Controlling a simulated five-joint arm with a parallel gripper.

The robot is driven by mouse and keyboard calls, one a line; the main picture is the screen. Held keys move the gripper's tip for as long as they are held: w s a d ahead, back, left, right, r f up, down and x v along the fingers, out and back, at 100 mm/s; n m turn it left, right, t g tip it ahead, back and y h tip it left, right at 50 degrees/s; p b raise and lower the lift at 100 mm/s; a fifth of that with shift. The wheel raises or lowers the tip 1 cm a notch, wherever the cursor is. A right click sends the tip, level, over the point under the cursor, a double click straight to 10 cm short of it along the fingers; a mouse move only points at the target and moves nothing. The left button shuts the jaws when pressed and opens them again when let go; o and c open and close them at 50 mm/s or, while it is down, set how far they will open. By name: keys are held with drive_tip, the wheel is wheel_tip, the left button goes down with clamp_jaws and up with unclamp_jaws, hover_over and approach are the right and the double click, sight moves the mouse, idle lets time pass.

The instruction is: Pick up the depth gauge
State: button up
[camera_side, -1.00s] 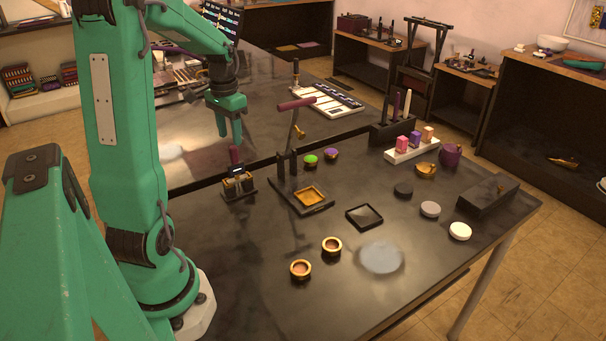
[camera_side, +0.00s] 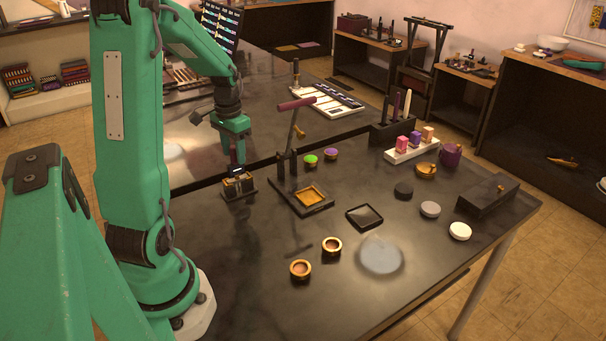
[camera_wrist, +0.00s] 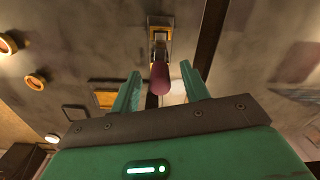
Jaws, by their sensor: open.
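The depth gauge (camera_side: 237,170) stands upright in a small dark and brass stand (camera_side: 239,188) near the table's back left edge. My gripper (camera_side: 236,156) is right above it, pointing down, and hides the gauge's handle in the side view. In the wrist view the gauge's reddish-purple handle (camera_wrist: 160,78) sits between the two green fingers of my open gripper (camera_wrist: 160,72), with gaps on both sides. Part of the stand (camera_wrist: 160,28) shows behind it. I cannot tell exactly how far down the fingers reach along the handle.
A lever press (camera_side: 302,192) with a reddish handle stands just right of the gauge.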

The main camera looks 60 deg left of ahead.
idle(0.3)
clamp_jaws()
drive_tip(key=shift+r, duration=0.7)
drive_tip(key=r, duration=0.3)
drive_tip(key=shift+w+d+r, duration=0.15)
drive_tip(key=shift+d, duration=0.2)
drive_tip(key=w+d+r, duration=0.2)
drive_tip(key=d+r, duration=0.4)
drive_tip(key=d, duration=0.4)
drive_tip(key=shift+w+d+r, duration=0.2)
drive_tip(key=shift+w+d, duration=0.1)
drive_tip(key=shift+w, duration=0.05)
